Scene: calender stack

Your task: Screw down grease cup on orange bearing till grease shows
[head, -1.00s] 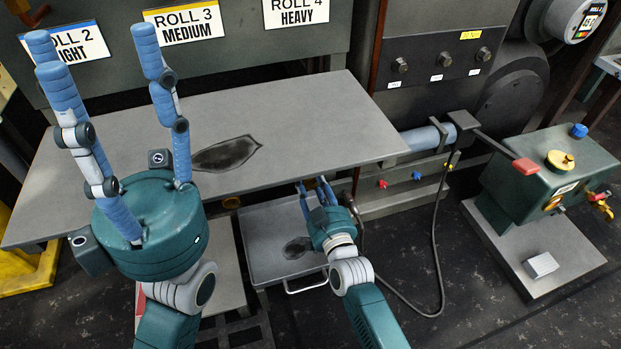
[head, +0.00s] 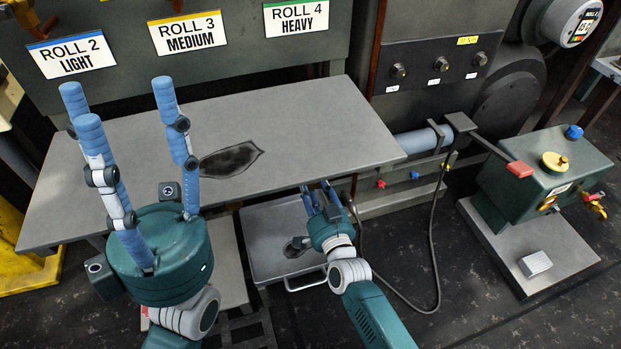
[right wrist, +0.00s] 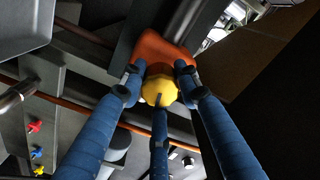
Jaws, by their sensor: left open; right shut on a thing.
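In the right wrist view an orange bearing (right wrist: 158,50) sits on dark machinery, with a yellow grease cup (right wrist: 158,91) against its near side. My right gripper (right wrist: 160,82) is shut on the yellow cup, two fingers at its sides and one at its lower edge. No grease can be made out around the cup. In the head view my right gripper (head: 320,188) reaches under the front edge of the grey table, which hides the cup and bearing. My left gripper (head: 116,97) is open and empty, fingers pointing up, in front of the table's left part.
The grey table (head: 320,125) has a dark stain. A tray cart (head: 265,240) stands below it, beside my right gripper. A green pump unit (head: 545,175) with a red-tipped lever and a black hose stands at right. Red, blue and yellow valves (right wrist: 35,127) show in the right wrist view.

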